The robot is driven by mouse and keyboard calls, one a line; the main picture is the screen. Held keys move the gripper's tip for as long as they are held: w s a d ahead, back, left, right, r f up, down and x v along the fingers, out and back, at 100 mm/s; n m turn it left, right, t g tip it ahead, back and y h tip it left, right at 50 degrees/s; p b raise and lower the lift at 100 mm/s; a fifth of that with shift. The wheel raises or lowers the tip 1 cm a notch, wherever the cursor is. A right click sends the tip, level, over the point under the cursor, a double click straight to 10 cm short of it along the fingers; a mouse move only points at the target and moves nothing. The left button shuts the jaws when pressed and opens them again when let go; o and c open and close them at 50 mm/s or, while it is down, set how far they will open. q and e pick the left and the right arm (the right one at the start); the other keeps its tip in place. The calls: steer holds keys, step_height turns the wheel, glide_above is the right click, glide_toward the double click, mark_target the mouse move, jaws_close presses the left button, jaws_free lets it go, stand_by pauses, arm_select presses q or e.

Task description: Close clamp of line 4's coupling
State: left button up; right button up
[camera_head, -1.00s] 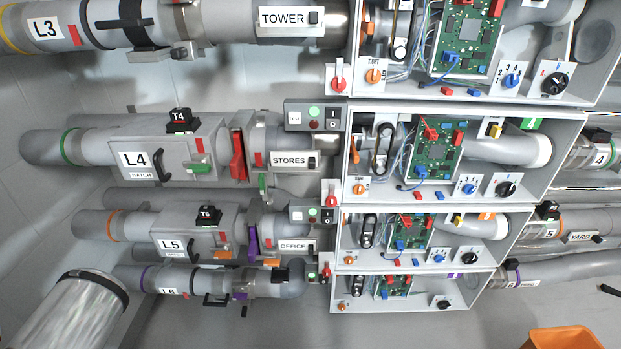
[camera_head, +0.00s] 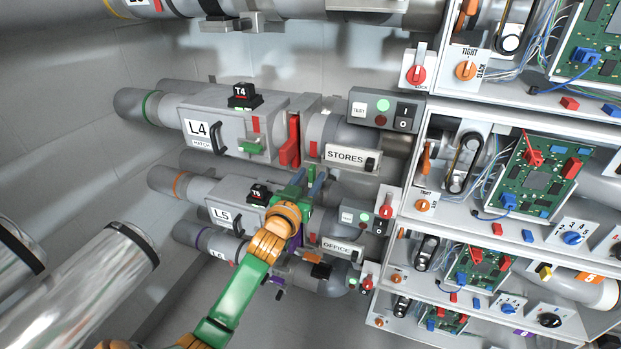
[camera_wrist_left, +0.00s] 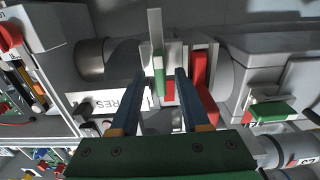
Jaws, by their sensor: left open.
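Line 4's coupling (camera_head: 312,121) sits between the grey L4 hatch box (camera_head: 262,108) and the STORES pipe (camera_head: 346,134); a red plate (camera_head: 290,141) stands beside it. In the left wrist view a grey clamp piece with a green handle (camera_wrist_left: 158,76) shows ahead of the fingers, in the gap between them; I cannot tell whether they touch it. The red plate (camera_wrist_left: 201,76) is just to its right. My left gripper (camera_head: 305,184) is open below the coupling; its fingers (camera_wrist_left: 163,76) point at it. In the head view the handle is not clearly visible. My right gripper is not in view.
Line 5's box (camera_head: 229,194) and OFFICE label (camera_head: 343,247) lie close below, around my left arm. A STORES switch box (camera_head: 385,109) and open control cabinets (camera_head: 440,205) stand to the right. The hatch's green latch (camera_wrist_left: 273,110) is nearby.

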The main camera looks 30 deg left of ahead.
arm_select(q)
steer(key=shift+s, duration=0.1)
jaws_close()
stand_by(1.2)
